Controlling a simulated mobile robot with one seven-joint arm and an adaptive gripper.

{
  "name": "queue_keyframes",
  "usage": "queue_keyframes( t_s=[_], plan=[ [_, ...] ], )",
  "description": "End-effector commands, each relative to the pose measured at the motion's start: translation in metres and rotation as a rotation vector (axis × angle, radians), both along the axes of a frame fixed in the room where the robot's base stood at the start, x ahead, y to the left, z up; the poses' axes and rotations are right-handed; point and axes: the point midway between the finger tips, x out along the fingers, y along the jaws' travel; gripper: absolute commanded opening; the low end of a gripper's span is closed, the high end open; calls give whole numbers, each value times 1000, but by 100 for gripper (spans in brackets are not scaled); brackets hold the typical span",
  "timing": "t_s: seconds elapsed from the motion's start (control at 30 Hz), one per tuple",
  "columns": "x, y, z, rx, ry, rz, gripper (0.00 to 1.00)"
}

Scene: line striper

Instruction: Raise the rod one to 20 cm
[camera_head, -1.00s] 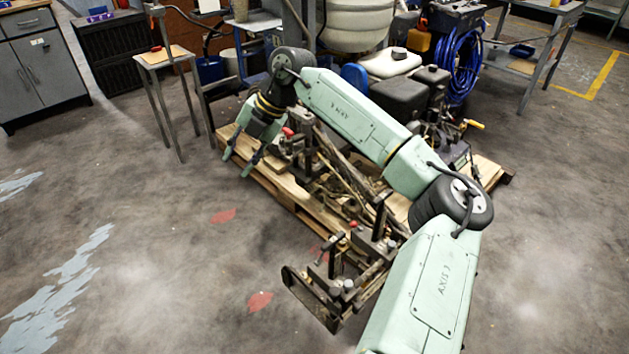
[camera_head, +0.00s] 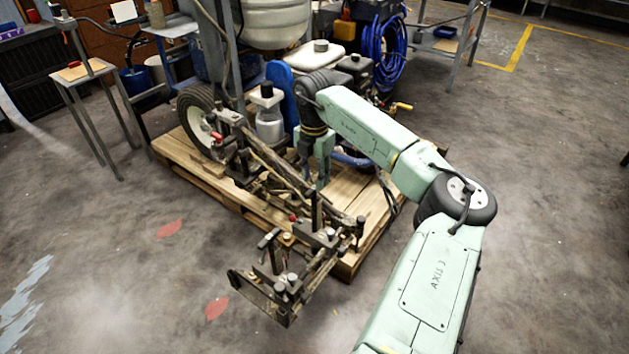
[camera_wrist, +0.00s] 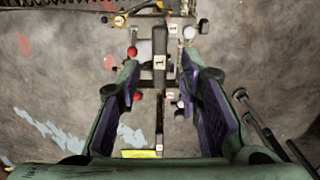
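The line striper's dark front frame (camera_head: 290,200) with clamps, knobs and posts stands on a wooden pallet. In the wrist view, a dark upright bar (camera_wrist: 160,45) bearing a "1" label lies ahead between my fingers; it may be rod one, but I cannot be sure. Other "1" labels show on nearby parts. My gripper (camera_wrist: 160,75) is open, its purple-padded fingers wide apart, with nothing held between them. In the head view, my gripper (camera_head: 315,172) points down over the frame's right part. Whether the fingertips touch anything is unclear.
The wooden pallet (camera_head: 345,262) carries the machine, with a wheel (camera_head: 198,122) and a white tank (camera_head: 316,55) behind the frame. A blue hose (camera_head: 385,50) hangs at the back. A small side table (camera_head: 82,72) stands left.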

Motion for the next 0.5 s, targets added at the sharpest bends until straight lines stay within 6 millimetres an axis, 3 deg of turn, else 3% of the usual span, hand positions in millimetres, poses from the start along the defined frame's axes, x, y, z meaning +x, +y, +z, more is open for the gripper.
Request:
queue_keyframes(
  t_s=[0.2,0.5],
  plan=[
    [0,0,-24,1,0,1,33],
    [0,1,-28,1,-1,2,33]
  ],
)
